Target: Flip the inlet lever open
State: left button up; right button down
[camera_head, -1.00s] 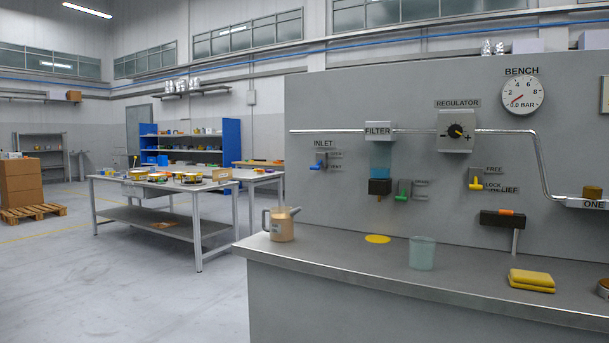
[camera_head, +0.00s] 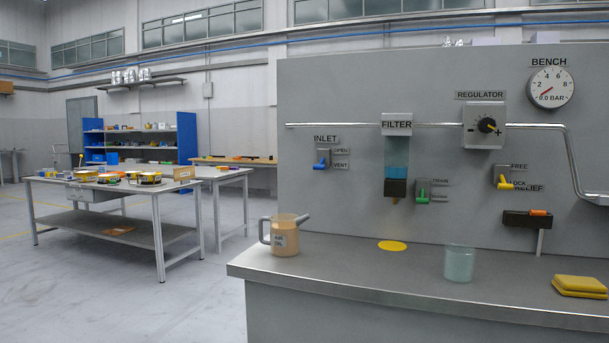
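The inlet lever (camera_head: 320,165) is a small blue handle on a grey mount, on the grey panel under the INLET label (camera_head: 326,139). Its handle points down and left, toward the VENT side. The OPEN label (camera_head: 342,150) is above the VENT label (camera_head: 341,165), both to the right of the lever. Neither of my grippers shows in the head view.
A bench top (camera_head: 340,262) stands before the panel. On it are a jug with tan contents (camera_head: 285,238), a yellow disc (camera_head: 392,246), a clear cup (camera_head: 459,264) and yellow cloths (camera_head: 580,286). A green drain lever (camera_head: 422,196) and a yellow relief lever (camera_head: 503,184) are further right.

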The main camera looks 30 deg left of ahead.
aim_at(320, 166)
jog(key=j+z, duration=0.35)
jog(key=j, duration=3)
jog(key=k, duration=0.05)
